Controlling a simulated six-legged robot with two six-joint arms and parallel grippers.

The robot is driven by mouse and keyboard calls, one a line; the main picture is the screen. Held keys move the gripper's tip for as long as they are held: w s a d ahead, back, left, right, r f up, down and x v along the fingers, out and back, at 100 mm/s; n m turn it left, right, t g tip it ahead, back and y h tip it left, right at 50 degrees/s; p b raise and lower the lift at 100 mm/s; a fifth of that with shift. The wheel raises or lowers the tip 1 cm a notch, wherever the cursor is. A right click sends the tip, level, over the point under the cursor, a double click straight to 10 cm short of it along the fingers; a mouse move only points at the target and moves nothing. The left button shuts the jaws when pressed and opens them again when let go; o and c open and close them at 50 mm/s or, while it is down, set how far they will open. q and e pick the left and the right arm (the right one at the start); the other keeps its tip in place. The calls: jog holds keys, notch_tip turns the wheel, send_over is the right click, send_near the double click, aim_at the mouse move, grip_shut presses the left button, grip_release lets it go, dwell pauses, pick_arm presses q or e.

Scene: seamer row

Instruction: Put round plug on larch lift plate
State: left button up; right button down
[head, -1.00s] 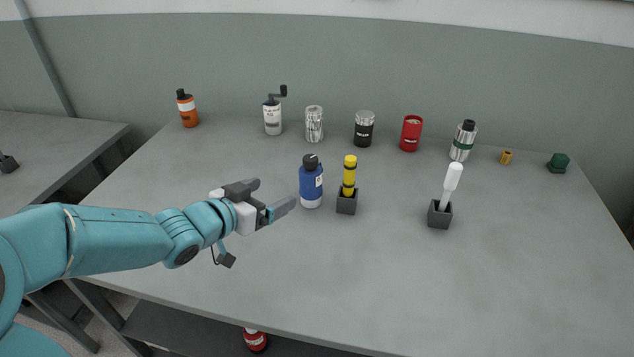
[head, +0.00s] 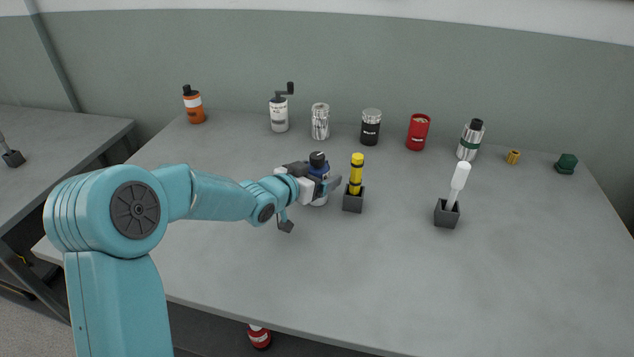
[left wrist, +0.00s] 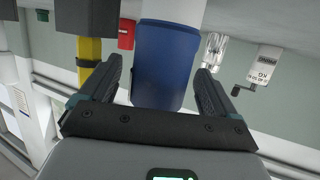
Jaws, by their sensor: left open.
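No label names the round plug or the larch lift plate, so I cannot tell which things they are. My left gripper (head: 330,180) is open at the blue bottle (head: 322,170), partly hiding it. In the left wrist view, the blue bottle (left wrist: 168,62) stands between the open fingers (left wrist: 158,85), with no clear contact. A yellow rod with black bands (head: 356,173) stands upright in a dark grey block (head: 353,202), just right of the gripper. A small brass cylinder (head: 513,157) and a dark green piece (head: 566,163) sit at the far right. My right gripper is out of view.
A white-handled tool (head: 459,178) leans in another block. The front table is clear.

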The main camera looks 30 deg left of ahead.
pick_arm(q)
jog(key=shift+w, duration=0.2)
jog(key=shift+s, duration=0.15)
jog(key=shift+c, duration=0.4)
jog(key=c, duration=1.2)
jog(key=shift+o, duration=0.2)
jog(key=shift+r, duration=0.1)
